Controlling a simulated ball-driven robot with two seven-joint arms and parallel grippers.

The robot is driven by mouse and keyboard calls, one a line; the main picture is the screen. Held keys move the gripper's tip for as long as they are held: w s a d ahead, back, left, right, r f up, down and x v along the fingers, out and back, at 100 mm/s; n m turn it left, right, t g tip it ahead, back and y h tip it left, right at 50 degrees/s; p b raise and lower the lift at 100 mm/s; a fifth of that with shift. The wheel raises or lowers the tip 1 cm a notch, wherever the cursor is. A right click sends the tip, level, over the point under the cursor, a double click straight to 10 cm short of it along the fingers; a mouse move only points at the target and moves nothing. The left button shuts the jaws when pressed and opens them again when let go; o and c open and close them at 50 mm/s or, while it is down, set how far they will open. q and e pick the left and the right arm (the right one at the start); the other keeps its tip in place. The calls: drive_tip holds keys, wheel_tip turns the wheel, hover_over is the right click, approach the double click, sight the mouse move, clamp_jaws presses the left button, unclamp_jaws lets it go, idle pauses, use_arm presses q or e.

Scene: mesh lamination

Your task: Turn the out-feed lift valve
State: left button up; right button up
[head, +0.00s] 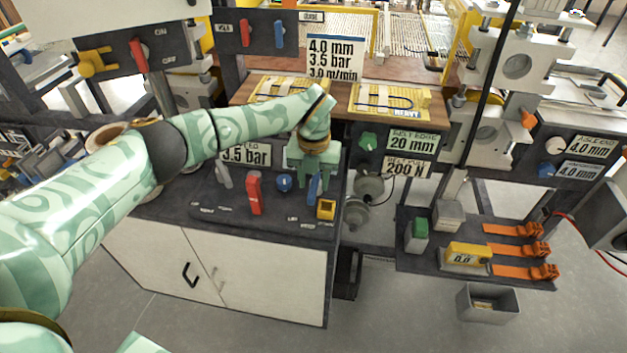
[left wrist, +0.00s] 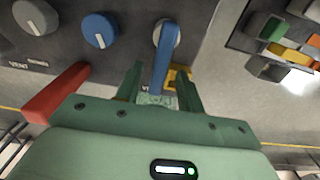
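A valve with a blue lever handle (left wrist: 161,62) sits on the dark top of the white cabinet. In the head view the blue lever (head: 314,187) shows just below my left gripper (head: 313,172). In the left wrist view, the two green fingers of my left gripper (left wrist: 160,88) stand apart, one on each side of the lever, with some gap visible. The label by this lever is partly hidden by the gripper, so I cannot read it. My right gripper is not in view.
A red lever (head: 254,192) and a blue knob (head: 284,183) stand left of the blue lever. A yellow block (head: 326,209) is close on its right. Further right, a lower shelf holds a green block (head: 416,233) and orange clamps (head: 515,250).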

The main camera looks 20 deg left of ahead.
sight(314, 186)
use_arm(q)
wheel_tip(314, 186, up, 15)
drive_tip(key=p, duration=0.2)
drive_tip(key=shift+r, duration=0.2)
